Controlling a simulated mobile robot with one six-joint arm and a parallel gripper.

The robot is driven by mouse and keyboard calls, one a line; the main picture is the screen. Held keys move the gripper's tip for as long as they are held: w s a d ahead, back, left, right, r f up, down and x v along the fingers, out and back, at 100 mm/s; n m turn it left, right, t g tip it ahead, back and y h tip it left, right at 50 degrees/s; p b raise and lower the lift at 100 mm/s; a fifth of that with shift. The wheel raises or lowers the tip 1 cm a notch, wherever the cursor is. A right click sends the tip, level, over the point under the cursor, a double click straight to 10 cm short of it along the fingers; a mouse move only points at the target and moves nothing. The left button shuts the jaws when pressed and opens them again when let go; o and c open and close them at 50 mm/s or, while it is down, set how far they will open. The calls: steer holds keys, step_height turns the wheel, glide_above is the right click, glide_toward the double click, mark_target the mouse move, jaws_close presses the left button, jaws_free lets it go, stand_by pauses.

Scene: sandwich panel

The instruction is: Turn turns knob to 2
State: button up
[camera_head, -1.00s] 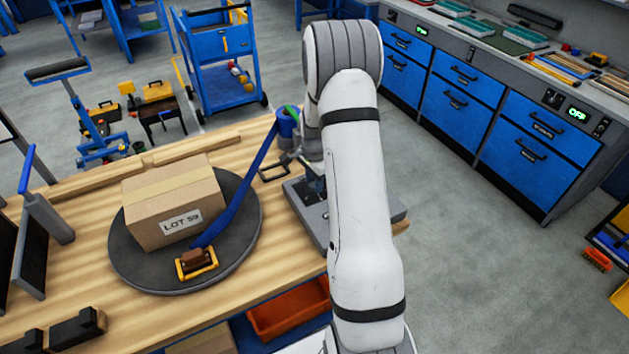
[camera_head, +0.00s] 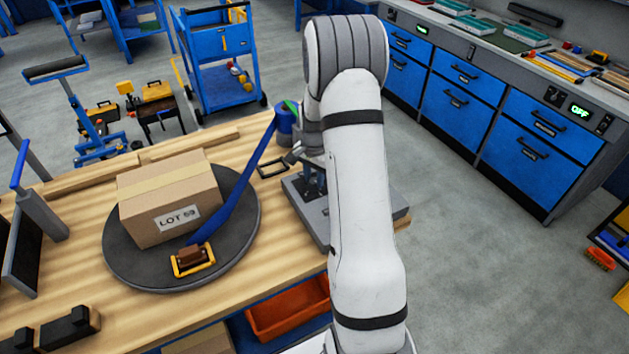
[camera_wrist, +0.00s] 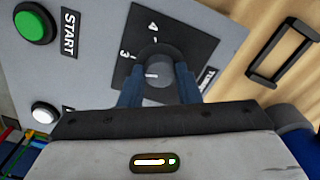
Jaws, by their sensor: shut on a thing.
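The turns knob (camera_wrist: 160,72) is a dark grey round knob on a black dial plate (camera_wrist: 188,32) in the wrist view. A short white mark on the knob points left, roughly toward the 3 side. The numerals 3 and 4 show on the plate; no 2 shows, and the near part of the dial is hidden behind my gripper. My gripper (camera_wrist: 160,85) has its two blue fingers on either side of the knob, shut on it. In the head view my arm hides the knob and most of the grey panel (camera_head: 308,213).
A green START button (camera_wrist: 32,27) and a white button (camera_wrist: 45,112) sit on the panel. A black frame handle (camera_wrist: 279,52) lies beside it on the wood.

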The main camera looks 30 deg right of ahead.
mark_target(314, 180)
steer(key=n+b, duration=0.2)
steer(key=n, duration=0.2)
steer(key=shift+n, duration=0.3)
steer(key=shift+n+b, duration=0.95)
steer(key=shift+n, duration=0.75)
steer(key=o, duration=1)
steer(key=shift+r, duration=0.15)
step_height(314, 180, up, 8)
steer(key=shift+f+b, duration=0.2)
steer(key=shift+b, duration=0.3)
